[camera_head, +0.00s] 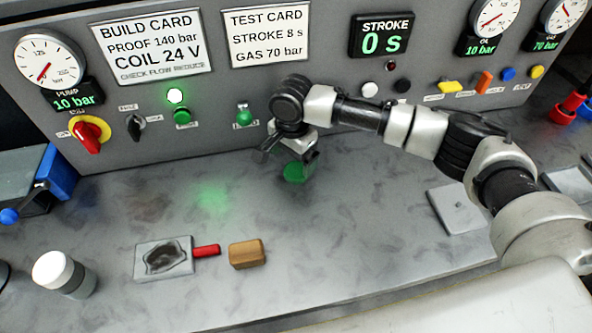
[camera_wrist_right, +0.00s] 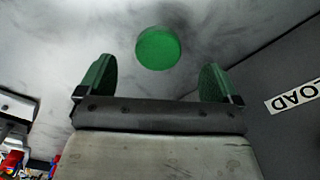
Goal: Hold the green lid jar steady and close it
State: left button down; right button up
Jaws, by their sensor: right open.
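A round green lid (camera_head: 296,173) shows on the bench below my right gripper, near the foot of the grey panel. In the right wrist view the green disc (camera_wrist_right: 158,48) lies beyond and between the fingertips, apart from both. Whether a jar body is under it, I cannot tell. My right gripper (camera_head: 286,157) is open and empty above the lid, partly covering it in the head view. Its two green-faced fingers (camera_wrist_right: 159,82) stand wide apart in the wrist view. My left gripper is not in view.
The panel (camera_head: 330,80) with gauges and switches rises close behind. A white-topped jar (camera_head: 58,272), a grey plate with a dark patch (camera_head: 165,258), a red-handled piece (camera_head: 207,251) and a tan block (camera_head: 247,254) stand at front left. A grey plate (camera_head: 458,210) lies right. The middle bench is clear.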

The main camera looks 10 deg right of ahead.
aim_at(294, 171)
jog(key=shift+f, duration=0.1)
jog(key=f, duration=0.2)
jog(key=f+p, duration=0.1)
jog(key=f, duration=0.2)
jog(key=shift+w+d, duration=0.1)
jog(key=shift+d, duration=0.1)
jog(key=c, duration=1)
